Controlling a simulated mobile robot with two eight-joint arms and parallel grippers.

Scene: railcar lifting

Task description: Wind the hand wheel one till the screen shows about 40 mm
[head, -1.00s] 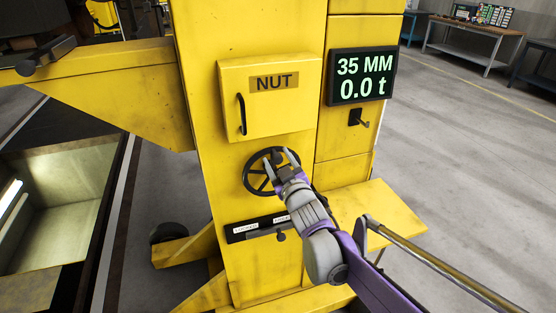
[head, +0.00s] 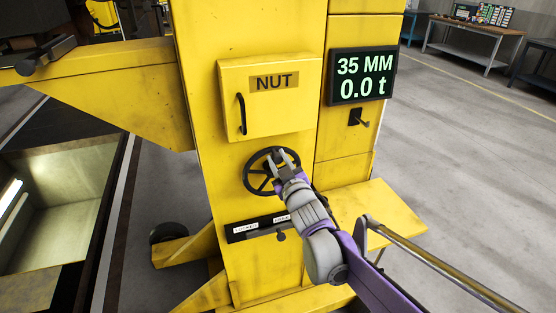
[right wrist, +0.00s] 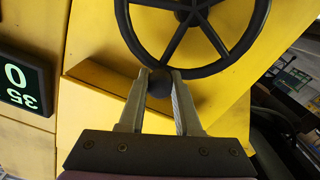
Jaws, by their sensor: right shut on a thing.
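The black spoked hand wheel (head: 249,183) is on the front of the yellow jack column (head: 215,190), below the box marked NUT. My right gripper (head: 282,157) is at the wheel's upper right rim. In the right wrist view its two fingers (right wrist: 161,84) are shut on the round black knob (right wrist: 160,82) on the rim of the wheel (right wrist: 248,45). The screen (head: 362,76) reads 35 MM and 0.0 t. Part of the screen also shows in the right wrist view (right wrist: 22,88). My left gripper is not in view.
The NUT box (head: 270,98) with its black handle sits above the wheel. A labelled lever plate (head: 245,231) is just below it. A yellow shelf (head: 385,215) juts out at right. An open pit (head: 60,190) lies at left.

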